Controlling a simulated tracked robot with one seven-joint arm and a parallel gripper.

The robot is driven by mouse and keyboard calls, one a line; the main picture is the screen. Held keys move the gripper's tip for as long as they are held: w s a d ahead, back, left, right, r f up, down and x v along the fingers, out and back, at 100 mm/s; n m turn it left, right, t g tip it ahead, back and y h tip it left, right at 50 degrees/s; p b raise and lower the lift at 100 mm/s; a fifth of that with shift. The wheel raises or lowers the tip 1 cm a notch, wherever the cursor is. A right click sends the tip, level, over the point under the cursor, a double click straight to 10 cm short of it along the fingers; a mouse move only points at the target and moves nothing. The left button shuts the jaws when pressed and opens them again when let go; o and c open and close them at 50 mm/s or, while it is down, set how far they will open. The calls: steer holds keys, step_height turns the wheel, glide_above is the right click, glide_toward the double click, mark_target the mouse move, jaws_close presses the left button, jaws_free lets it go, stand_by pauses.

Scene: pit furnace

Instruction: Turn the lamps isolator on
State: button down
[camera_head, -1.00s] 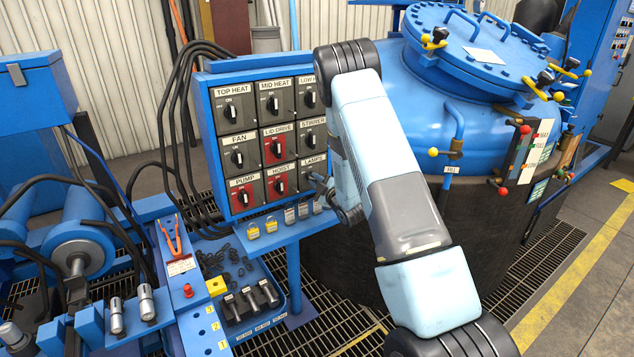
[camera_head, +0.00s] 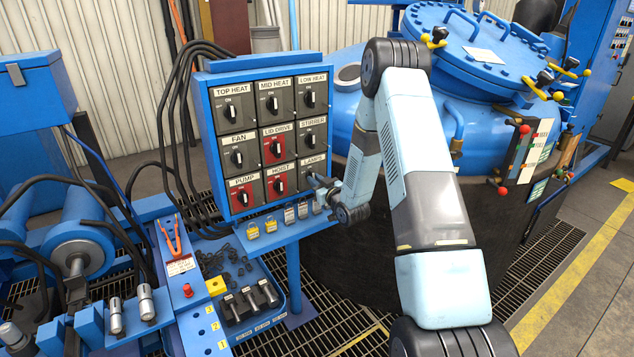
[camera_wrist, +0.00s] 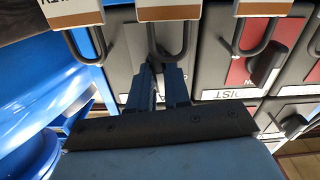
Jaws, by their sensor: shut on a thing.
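The lamps isolator (camera_head: 313,168) is the bottom right switch of the blue panel, with a LAMPS label above it. My gripper (camera_head: 316,181) is at its front, reaching in from the right. In the wrist view the panel appears upside down. There, my gripper's two blue fingers (camera_wrist: 160,86) are close together against the grey lamps isolator box (camera_wrist: 122,65). They are shut on its handle, which is mostly hidden between them, so I cannot read its position.
The red hoist isolator (camera_head: 278,184) is just left of the lamps one, and the stirrer isolator (camera_head: 312,137) is above. Several padlocks (camera_head: 289,215) hang below the panel; they show close to my fingers in the wrist view (camera_wrist: 168,10). The furnace vessel (camera_head: 410,110) stands behind my arm.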

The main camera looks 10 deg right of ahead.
steer(key=shift+s+d+f+m, duration=0.1)
steer(key=shift+f+m, duration=0.1)
steer(key=shift+m, duration=0.4)
steer(key=c, duration=1.4)
jaws_free()
steer(key=shift+c, duration=0.2)
steer(key=shift+o, duration=0.4)
steer(key=shift+r, duration=0.1)
steer(key=v, duration=1.3)
steer(key=shift+s, duration=0.25)
